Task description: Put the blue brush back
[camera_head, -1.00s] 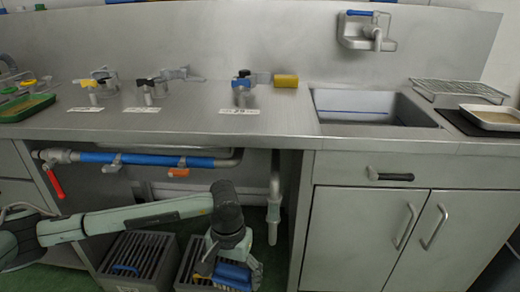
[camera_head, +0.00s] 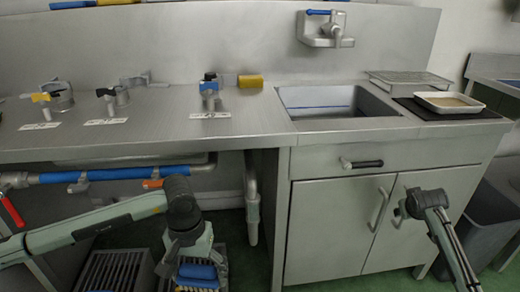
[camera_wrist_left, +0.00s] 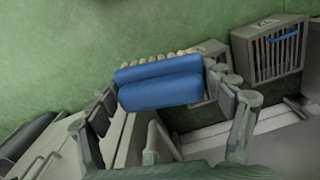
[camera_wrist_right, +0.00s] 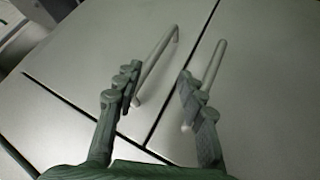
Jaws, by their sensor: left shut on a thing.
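The blue brush (camera_head: 198,272) is in my left gripper (camera_head: 190,264), low in front of the open space under the counter. The left wrist view shows its blue back (camera_wrist_left: 158,82) between my left fingers (camera_wrist_left: 168,95), with pale bristles along its far edge. My left gripper is shut on it. My right gripper (camera_head: 404,211) is in front of the cabinet doors. In the right wrist view its fingers (camera_wrist_right: 160,92) are apart with nothing held, near the two door handles (camera_wrist_right: 155,65).
A grey slatted crate (camera_head: 113,270) stands on the floor under the counter. The left wrist view shows a slatted crate (camera_wrist_left: 272,60) with a blue strip. The counter (camera_head: 150,135) carries valves and a sink (camera_head: 335,102). A grey bin (camera_head: 500,222) stands at right.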

